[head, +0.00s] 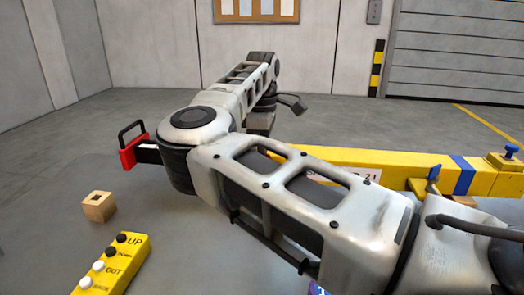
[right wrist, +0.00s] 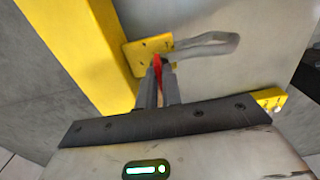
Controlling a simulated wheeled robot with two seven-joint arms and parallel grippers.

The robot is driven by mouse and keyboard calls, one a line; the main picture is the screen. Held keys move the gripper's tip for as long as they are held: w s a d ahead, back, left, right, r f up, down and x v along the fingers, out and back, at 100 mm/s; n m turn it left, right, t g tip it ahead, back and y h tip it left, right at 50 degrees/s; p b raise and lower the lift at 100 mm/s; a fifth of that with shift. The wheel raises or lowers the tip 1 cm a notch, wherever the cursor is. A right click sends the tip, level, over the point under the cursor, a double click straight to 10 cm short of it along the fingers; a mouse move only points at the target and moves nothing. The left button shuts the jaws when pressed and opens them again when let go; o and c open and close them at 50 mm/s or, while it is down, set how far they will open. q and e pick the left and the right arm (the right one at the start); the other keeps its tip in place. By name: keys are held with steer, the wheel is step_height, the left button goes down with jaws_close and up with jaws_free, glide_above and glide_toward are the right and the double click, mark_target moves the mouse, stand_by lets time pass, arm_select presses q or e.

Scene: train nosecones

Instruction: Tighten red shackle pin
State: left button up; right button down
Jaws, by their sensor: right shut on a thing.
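In the right wrist view, the red shackle pin (right wrist: 157,64) shows as a thin red strip between the two grey fingers of my right gripper (right wrist: 158,72). The fingers are shut on it. The grey shackle (right wrist: 215,42) is a loop reaching right from the pin, beside a yellow plate (right wrist: 135,52). The fingers hide much of the pin, so I cannot tell how far it is threaded in. In the head view my right arm crosses the middle, and neither pin nor shackle can be made out. My left gripper is not in view.
A yellow beam (head: 400,165) with a blue band (head: 462,176) runs behind my right arm. A red piece with a black handle (head: 128,153) shows left of the arm. A wooden block (head: 98,206) and yellow button pendant (head: 112,266) are at lower left. The far floor is clear.

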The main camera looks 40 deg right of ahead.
steer(key=shift+w+d+r, duration=0.1)
steer(key=shift+r, duration=0.2)
steer(key=c, duration=1.7)
jaws_free()
steer(key=shift+o, duration=0.7)
steer(key=shift+f, duration=0.15)
step_height(320, 180, up, 16)
steer(key=p, duration=0.1)
